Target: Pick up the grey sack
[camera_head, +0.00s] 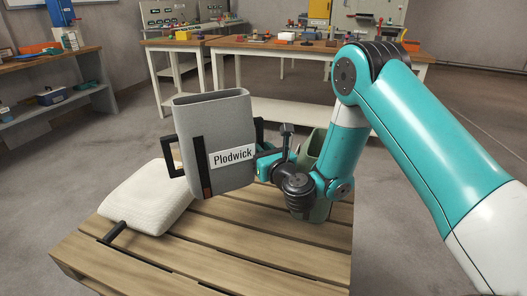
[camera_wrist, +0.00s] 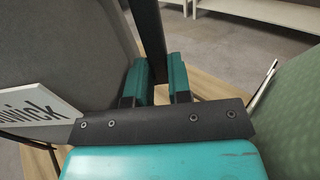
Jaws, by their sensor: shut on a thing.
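The grey sack (camera_head: 215,125) looks like a tall, open-topped grey container with a "Plodwick" label and a black handle on each side. It stands nearly upright over the pallet (camera_head: 235,240); I cannot tell whether its base touches the boards. My gripper (camera_head: 264,160) is at its right side, shut on the right black handle. In the wrist view, the two teal fingers (camera_wrist: 158,84) close around the dark upright bar of that handle, and the grey sack (camera_wrist: 65,55) fills the left side.
A cream sack (camera_head: 145,197) lies on the pallet to the left. A black bar (camera_head: 113,232) shows beside it. A green container (camera_head: 309,148) stands close behind my gripper, and it also shows in the wrist view (camera_wrist: 295,120). Workbenches (camera_head: 270,44) stand at the back.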

